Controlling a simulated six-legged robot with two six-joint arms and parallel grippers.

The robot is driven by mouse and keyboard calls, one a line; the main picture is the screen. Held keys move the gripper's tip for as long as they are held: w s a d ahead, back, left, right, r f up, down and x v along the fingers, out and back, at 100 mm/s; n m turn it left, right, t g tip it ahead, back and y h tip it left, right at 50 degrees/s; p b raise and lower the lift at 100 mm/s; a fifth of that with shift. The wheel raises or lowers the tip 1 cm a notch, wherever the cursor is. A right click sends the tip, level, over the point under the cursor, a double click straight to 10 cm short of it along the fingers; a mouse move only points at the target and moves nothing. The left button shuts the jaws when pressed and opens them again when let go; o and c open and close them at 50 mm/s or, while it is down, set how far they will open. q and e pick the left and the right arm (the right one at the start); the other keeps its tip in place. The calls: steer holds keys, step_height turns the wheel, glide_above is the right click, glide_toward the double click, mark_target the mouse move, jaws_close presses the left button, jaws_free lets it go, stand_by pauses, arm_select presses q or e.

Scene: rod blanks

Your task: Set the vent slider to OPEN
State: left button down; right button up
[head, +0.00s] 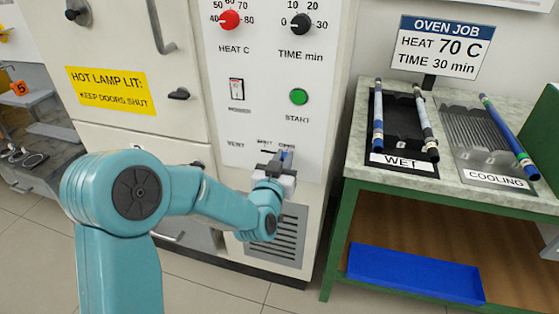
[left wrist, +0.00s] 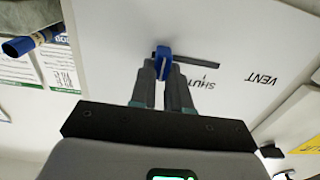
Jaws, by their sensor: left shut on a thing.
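The vent slider is a small blue knob in a dark slot on the white oven panel. In the left wrist view the knob (left wrist: 162,62) sits at the left end of the visible slot (left wrist: 198,60), which runs on to the right towards the upside-down SHUT and VENT labels. In the head view the knob (head: 287,156) is below the OPEN label, right of SHUT. My left gripper (left wrist: 163,88) is shut on the knob, a finger on each side; it also shows in the head view (head: 280,163). The OPEN label is hidden in the wrist view. My right gripper is not in view.
The panel holds a red heat dial (head: 229,20), a time dial (head: 301,23), a rocker switch (head: 236,89) and a green start button (head: 299,97). A green-framed bench (head: 352,150) on the right bears rods in WET and COOLING racks. A vent grille (head: 276,238) is below.

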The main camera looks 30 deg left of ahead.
arm_select(q)
steer(key=c, duration=1.1)
jaws_free()
steer(key=shift+w+d, duration=0.1)
steer(key=shift+d, duration=0.2)
steer(key=shift+a, duration=0.1)
steer(key=b+v, duration=1.2)
steer(key=v, duration=0.4)
steer(key=shift+s, duration=0.25)
